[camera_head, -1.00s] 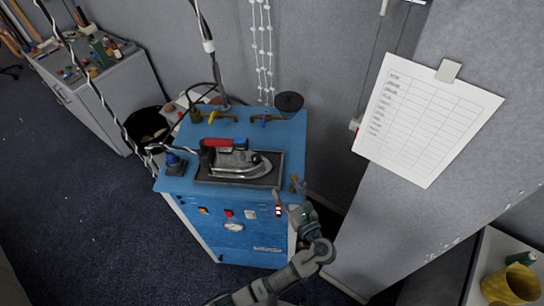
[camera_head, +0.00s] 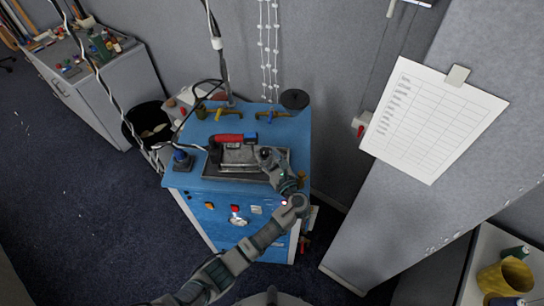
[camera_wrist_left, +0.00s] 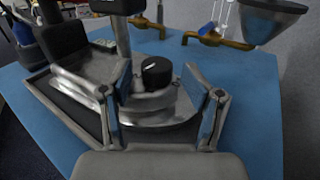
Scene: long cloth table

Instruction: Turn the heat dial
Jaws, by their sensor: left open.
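The iron (camera_head: 240,156) rests in a dark tray on top of the blue station, with a red and black handle. In the left wrist view the black heat dial (camera_wrist_left: 156,72), with a white mark, stands on the silver front part of the iron. My left gripper (camera_wrist_left: 157,90) is open, its two fingers either side of the dial in the picture; I cannot tell whether they touch it. In the head view my left gripper (camera_head: 268,156) is over the iron's right end and hides the dial. My right gripper is not in view.
The blue station (camera_head: 200,183) has brass taps (camera_head: 226,114) at its back and a gauge and buttons on its front. A dark cup-shaped object (camera_wrist_left: 272,20) stands beyond the right finger. A braided cable hangs at left; a paper chart (camera_head: 433,120) is on the wall.

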